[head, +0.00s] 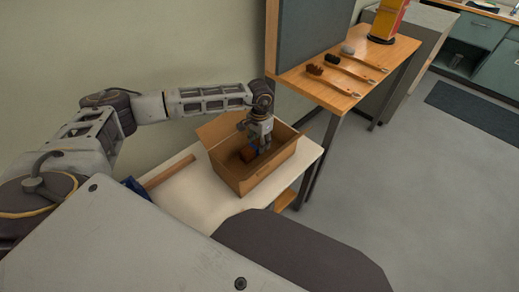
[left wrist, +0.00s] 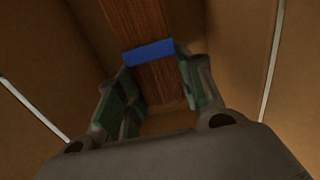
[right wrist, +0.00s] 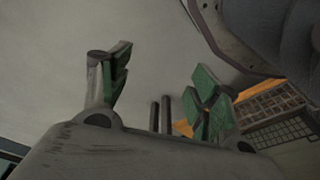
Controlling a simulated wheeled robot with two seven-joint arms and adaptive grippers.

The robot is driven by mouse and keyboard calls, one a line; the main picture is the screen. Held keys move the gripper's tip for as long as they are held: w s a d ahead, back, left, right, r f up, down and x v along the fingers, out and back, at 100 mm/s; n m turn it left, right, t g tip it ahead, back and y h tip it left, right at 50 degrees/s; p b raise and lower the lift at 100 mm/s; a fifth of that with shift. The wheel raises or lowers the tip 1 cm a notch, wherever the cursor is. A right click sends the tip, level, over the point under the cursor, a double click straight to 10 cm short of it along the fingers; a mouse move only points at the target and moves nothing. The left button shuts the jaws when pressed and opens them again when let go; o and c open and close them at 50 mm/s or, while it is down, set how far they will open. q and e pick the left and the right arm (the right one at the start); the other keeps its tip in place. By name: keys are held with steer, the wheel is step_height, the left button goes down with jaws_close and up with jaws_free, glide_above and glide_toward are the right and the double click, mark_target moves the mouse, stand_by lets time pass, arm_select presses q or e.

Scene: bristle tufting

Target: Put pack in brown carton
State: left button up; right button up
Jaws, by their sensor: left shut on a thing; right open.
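The open brown carton (head: 235,180) stands on the white table, its flap up at the left. My left gripper (head: 259,145) reaches down into it. In the left wrist view the left gripper (left wrist: 157,80) is shut on the pack (left wrist: 150,52), a reddish-brown wood-like piece with a blue band. Carton walls surround it there. In the head view the pack (head: 249,154) shows small and partly hidden, inside the carton; I cannot tell whether it touches the floor. My right gripper (right wrist: 163,78) is open and empty in the right wrist view, outside the head view.
A wooden stick (head: 168,171) and a blue item (head: 135,186) lie on the white table (head: 200,200) left of the carton. A wooden bench (head: 345,97) with several brushes and a red-yellow object (head: 388,20) stands behind right.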

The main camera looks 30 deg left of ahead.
steer(key=shift+s+f, duration=0.1)
steer(key=shift+s, duration=0.15)
arm_select(q)
steer(key=shift+f, duration=0.35)
step_height(320, 180, down, 2)
steer(key=shift+f, duration=0.25)
steer(key=shift+f+b, duration=0.25)
steer(key=shift+b, duration=0.05)
steer(key=shift+f, duration=0.1)
steer(key=o, duration=1.1)
steer(key=shift+c, duration=0.2)
arm_select(e)
steer(key=shift+w+a+r, duration=0.1)
steer(key=shift+a+r, duration=0.05)
steer(key=shift+r, duration=0.45)
steer(key=shift+w+a+r, duration=0.1)
steer(key=shift+r, duration=0.45)
